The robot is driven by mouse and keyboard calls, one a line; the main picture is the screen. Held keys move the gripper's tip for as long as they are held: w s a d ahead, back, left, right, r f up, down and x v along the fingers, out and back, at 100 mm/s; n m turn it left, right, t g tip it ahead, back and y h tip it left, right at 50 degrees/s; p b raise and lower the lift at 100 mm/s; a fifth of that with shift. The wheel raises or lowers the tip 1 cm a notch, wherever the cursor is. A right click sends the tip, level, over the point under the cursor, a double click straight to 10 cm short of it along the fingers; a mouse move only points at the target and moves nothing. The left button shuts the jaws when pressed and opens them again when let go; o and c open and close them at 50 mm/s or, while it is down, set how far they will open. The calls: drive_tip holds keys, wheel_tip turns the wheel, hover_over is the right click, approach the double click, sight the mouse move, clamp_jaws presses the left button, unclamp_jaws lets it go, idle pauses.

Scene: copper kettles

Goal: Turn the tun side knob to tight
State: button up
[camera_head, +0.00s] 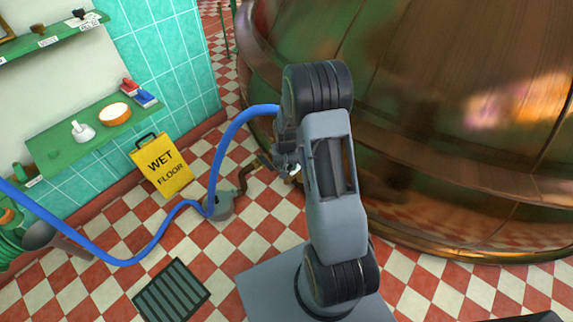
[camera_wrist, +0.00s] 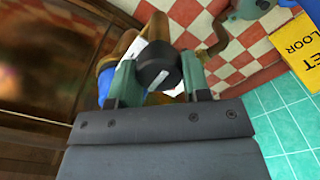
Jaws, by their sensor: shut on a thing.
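The copper tun (camera_head: 440,120) fills the right of the head view; its curved side also shows at the left of the wrist view (camera_wrist: 45,60). A round black knob (camera_wrist: 158,68) sits between the two green fingers of my gripper (camera_wrist: 160,74) in the wrist view. My gripper is shut on the knob, with one finger on each side. In the head view my gripper (camera_head: 286,160) is beside the tun's left side, and my arm hides the knob. A white tag (camera_wrist: 140,48) and a copper pipe (camera_wrist: 124,44) show just behind the knob. I cannot read a tight mark.
A blue hose (camera_head: 216,165) runs from the left and passes behind my arm. A grey-green pump (camera_head: 218,206) stands on the checkered floor. A floor grate (camera_head: 171,292) lies in front.

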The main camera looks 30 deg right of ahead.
drive_tip(key=shift+m, duration=0.6)
drive_tip(key=o, duration=0.9)
wheel_tip(320, 180, up, 14)
drive_tip(key=p, duration=0.3)
drive_tip(key=shift+f, duration=0.1)
idle(0.5)
